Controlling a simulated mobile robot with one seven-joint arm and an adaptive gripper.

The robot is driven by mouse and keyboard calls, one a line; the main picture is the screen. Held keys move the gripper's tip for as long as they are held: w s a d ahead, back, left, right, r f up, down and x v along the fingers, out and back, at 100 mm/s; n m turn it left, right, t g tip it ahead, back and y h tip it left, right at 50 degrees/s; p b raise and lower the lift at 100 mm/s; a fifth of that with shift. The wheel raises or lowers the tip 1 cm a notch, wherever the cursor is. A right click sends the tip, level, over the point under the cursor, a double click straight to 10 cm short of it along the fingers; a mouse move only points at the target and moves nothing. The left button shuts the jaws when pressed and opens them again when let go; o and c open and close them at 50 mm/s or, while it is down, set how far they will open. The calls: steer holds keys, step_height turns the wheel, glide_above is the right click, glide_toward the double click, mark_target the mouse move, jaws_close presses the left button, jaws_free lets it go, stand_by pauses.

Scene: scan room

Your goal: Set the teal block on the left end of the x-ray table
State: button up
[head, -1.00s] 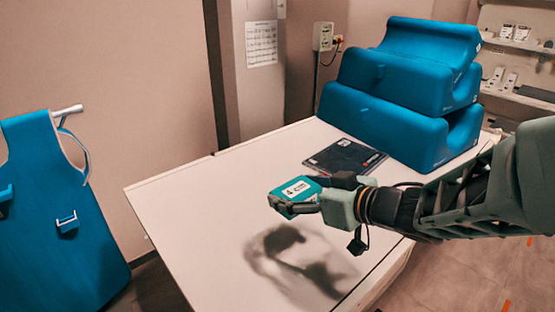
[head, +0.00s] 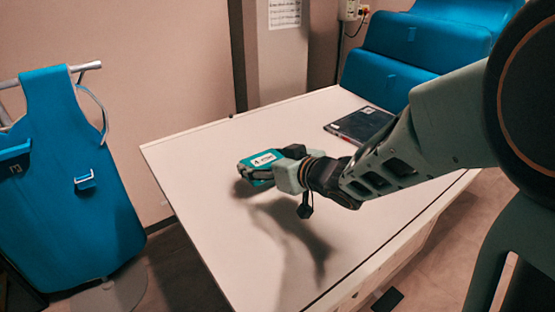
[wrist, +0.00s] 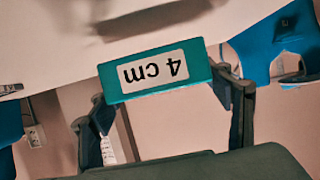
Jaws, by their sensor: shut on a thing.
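The teal block (head: 262,160) carries a white label and is held in my gripper (head: 262,169) over the left part of the white x-ray table (head: 205,165). In the wrist view the teal block (wrist: 156,75) shows its "4 cm" label upside down, between the two fingers of my gripper (wrist: 165,95). The gripper is shut on the block. A dark shadow lies on the table beneath and in front of the gripper. I cannot tell the exact gap between block and table, but the block looks close above the surface.
A dark flat panel (head: 358,125) lies on the table's far right part. Blue foam cushions (head: 400,85) stand behind it. A blue apron (head: 75,190) hangs on a stand left of the table. The table's left end and front surface are clear.

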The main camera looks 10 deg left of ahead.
steer(key=shift+w+a+f+b, duration=0.15)
steer(key=shift+f+b, duration=0.5)
steer(key=shift+f, duration=1.1)
steer(key=shift+f, duration=0.15)
steer(key=o, duration=1.4)
steer(key=shift+c, duration=0.2)
steer(key=p+v, duration=0.1)
steer(key=v, duration=0.2)
steer(key=p+v, duration=0.1)
steer(key=v, duration=0.3)
steer(key=p+v, duration=0.1)
steer(key=v, duration=0.2)
steer(key=shift+s+r, duration=0.2)
steer(key=shift+r, duration=0.25)
steer(key=shift+s+d+r, duration=0.1)
steer(key=shift+s+d, duration=0.4)
steer(key=shift+d, duration=0.1)
